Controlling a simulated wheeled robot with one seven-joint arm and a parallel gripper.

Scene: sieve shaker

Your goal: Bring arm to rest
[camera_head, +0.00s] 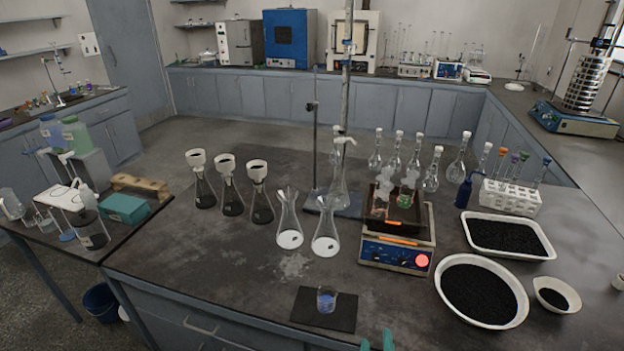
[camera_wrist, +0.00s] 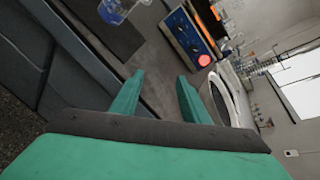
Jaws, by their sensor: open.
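My gripper (camera_wrist: 160,88) has two green fingers that stand apart with nothing between them in the wrist view. The fingertips of my gripper (camera_head: 377,342) also show at the bottom edge of the head view, in front of the bench's near edge. The rest of my arm is out of the head view. A small beaker with blue contents (camera_head: 326,299) stands on a dark mat (camera_head: 308,308), up and left of the fingertips. The beaker (camera_wrist: 115,10) also shows at the top of the wrist view, apart from the fingers.
A hotplate (camera_head: 396,247) with steaming vessels stands behind the fingertips. A round white bowl of black grains (camera_head: 446,302), a tray (camera_head: 537,254) and a small dish (camera_head: 545,302) lie to the right. Several flasks stand further back. The sieve shaker (camera_head: 575,118) is at the far right.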

